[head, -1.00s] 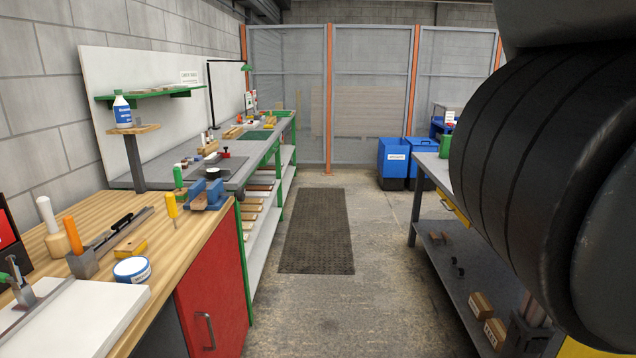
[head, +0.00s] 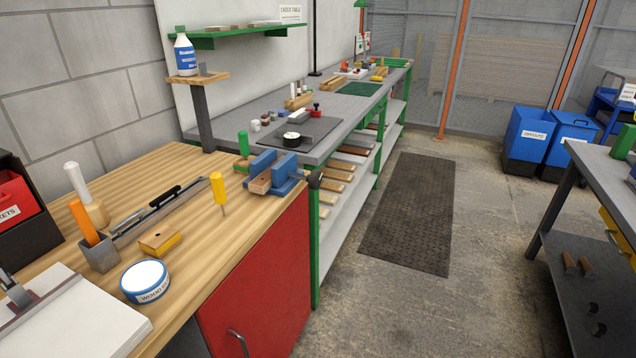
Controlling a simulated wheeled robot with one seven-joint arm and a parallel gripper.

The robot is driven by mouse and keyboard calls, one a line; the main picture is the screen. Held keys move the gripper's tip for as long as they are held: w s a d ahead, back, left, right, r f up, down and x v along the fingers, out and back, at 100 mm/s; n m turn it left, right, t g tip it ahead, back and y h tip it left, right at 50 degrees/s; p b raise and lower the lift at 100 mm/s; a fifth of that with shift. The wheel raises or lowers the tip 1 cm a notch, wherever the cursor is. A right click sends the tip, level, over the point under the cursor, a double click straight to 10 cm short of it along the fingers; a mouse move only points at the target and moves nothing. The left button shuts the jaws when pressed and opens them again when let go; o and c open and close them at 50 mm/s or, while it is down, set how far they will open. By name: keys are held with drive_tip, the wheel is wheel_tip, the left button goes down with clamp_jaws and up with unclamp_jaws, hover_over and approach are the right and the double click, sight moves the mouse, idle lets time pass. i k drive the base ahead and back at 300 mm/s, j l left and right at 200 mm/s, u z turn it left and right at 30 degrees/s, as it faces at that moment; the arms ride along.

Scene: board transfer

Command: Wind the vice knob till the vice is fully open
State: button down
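The blue vice (head: 284,172) is mounted at the right end of the wooden workbench (head: 150,160), by its far right corner. A wooden block (head: 260,184) shows at its jaws on the near side; I cannot tell whether it is clamped. The dark vice knob (head: 315,178) sticks out to the right of the vice, past the bench edge above the red cabinet. How far the jaws stand apart is hard to tell from here. My gripper is not in view.
A yellow-handled tool (head: 218,190) stands upright on the bench near the vice. A white tin (head: 146,279) and an orange-handled tool (head: 83,220) are nearer. A red cabinet (head: 262,285) is below. The floor with the dark mat (head: 408,215) is clear. A dark table (head: 590,215) stands right.

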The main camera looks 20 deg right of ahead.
sight(314, 180)
drive_tip(key=i+j, duration=0.1)
drive_tip(key=i, duration=0.35)
drive_tip(key=i+j+z, duration=0.1)
drive_tip(key=i, duration=0.35)
drive_tip(key=i+j, duration=0.1)
drive_tip(key=i, duration=0.3)
